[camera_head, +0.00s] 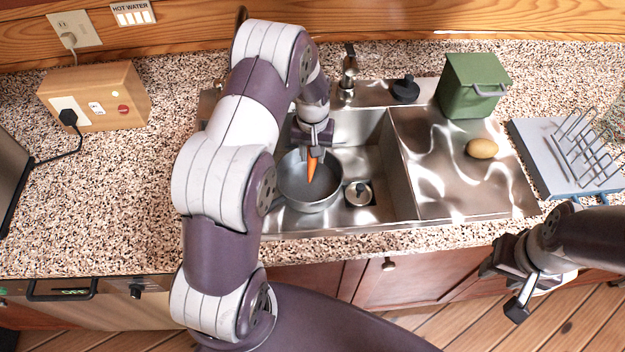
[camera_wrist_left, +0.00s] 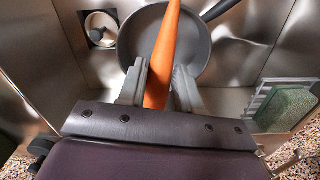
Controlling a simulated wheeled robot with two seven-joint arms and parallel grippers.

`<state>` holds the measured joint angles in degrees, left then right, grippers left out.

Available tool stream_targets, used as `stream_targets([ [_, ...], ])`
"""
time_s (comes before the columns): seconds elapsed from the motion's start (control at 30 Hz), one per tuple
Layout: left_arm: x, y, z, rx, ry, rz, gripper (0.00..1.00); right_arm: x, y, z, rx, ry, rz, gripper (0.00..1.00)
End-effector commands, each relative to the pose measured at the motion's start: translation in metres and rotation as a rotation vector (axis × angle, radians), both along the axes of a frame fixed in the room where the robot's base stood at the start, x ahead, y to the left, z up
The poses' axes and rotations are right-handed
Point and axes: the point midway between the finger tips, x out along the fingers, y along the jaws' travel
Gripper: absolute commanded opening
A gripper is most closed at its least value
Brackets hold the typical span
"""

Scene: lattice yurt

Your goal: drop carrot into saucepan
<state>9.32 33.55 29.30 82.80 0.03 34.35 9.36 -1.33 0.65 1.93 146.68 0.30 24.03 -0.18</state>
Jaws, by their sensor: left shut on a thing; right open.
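The orange carrot (camera_head: 311,166) hangs tip down over the grey saucepan (camera_head: 300,201), which stands in the sink basin. My left gripper (camera_head: 316,152) is shut on the carrot near its upper end. In the left wrist view the carrot (camera_wrist_left: 167,42) sits between the two fingers of my left gripper (camera_wrist_left: 159,88), with the saucepan (camera_wrist_left: 139,42) and its dark handle beyond. Whether the carrot's tip touches the pan, I cannot tell. My right gripper (camera_head: 505,284) is open and empty in front of the counter at the lower right.
The steel sink basin (camera_head: 385,150) surrounds the saucepan, with a drain strainer (camera_head: 359,194) beside it. A potato (camera_head: 481,148) and a green bin (camera_head: 470,87) are on the drainboard. A dish rack (camera_head: 575,150) stands at the right, and a faucet (camera_head: 347,75) behind the basin.

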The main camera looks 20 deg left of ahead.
Motion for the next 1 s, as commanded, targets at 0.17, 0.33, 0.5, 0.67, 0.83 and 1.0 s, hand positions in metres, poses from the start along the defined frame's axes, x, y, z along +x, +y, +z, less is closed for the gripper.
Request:
stream_targets([
  [0.17,0.011,0.041,-0.040,0.001,0.001,0.176,0.01,0.000,0.000,-0.044,0.000,-0.001,0.000,0.43],
  [0.33,0.012,0.045,-0.054,0.001,0.002,0.194,0.01,0.000,0.000,-0.055,0.000,-0.001,0.000,0.43],
  [0.5,0.011,0.044,-0.079,0.001,0.002,0.192,0.01,0.000,0.000,-0.076,0.000,-0.001,0.000,0.43],
  [0.67,0.012,0.044,-0.097,0.001,0.001,0.191,0.01,0.000,-0.001,-0.090,0.000,-0.001,0.000,0.43],
  [0.83,0.012,0.044,-0.096,0.000,0.000,0.191,0.01,0.000,-0.001,-0.089,0.000,-0.001,0.000,0.43],
  [1.0,0.012,0.044,-0.096,0.001,0.001,0.190,0.56,0.000,0.000,-0.088,0.000,-0.001,0.000,0.43],
])
